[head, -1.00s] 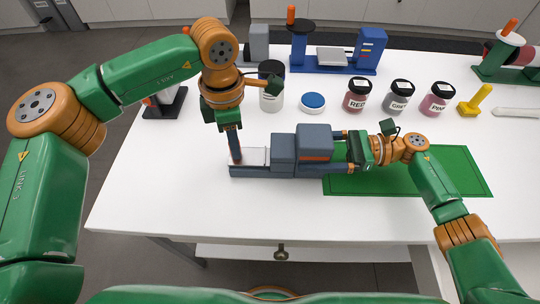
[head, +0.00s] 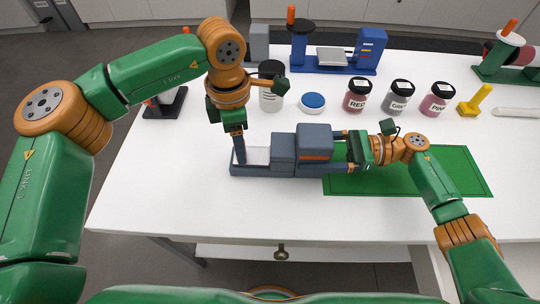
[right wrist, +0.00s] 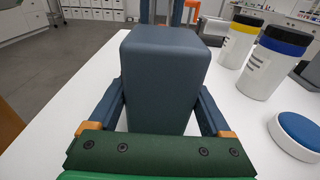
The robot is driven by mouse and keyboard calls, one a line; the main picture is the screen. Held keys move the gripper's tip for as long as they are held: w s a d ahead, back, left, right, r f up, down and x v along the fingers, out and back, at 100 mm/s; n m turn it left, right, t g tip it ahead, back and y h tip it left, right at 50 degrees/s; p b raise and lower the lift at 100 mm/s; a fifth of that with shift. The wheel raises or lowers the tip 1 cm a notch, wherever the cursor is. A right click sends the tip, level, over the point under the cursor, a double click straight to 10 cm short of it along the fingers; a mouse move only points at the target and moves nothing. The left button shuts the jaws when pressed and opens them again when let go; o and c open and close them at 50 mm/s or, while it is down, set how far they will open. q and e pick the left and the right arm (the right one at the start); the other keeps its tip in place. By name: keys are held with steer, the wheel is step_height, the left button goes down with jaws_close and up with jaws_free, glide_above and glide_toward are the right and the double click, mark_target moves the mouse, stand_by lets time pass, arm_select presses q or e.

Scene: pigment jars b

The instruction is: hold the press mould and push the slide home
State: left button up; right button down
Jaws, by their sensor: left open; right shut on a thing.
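The pale slide (head: 258,155) lies in the base's left end. My right gripper (head: 345,150) is shut on the mould's right end; in the right wrist view the fingers flank the grey block (right wrist: 165,75). My left gripper (head: 239,160) points down at the slide's outer left end, open, its fingertips low by the base. Contact with the slide is hard to tell.
The green mat (head: 410,173) lies under my right arm. Behind stand a white jar with a dark lid (head: 271,88), a blue-topped round dish (head: 313,102), labelled jars (head: 398,96) and a yellow stamp (head: 475,100). The table's front left is clear.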

steer(key=shift+f, duration=0.15)
steer(key=shift+c, duration=0.2)
jaws_free()
arm_select(q)
step_height(320, 180, up, 12)
arm_select(e)
steer(key=shift+o, duration=0.2)
steer(key=shift+w, duration=0.15)
steer(key=shift+d, duration=0.1)
steer(key=d, duration=0.7)
steer(key=shift+d+r, duration=0.2)
steer(key=shift+r, duration=0.1)
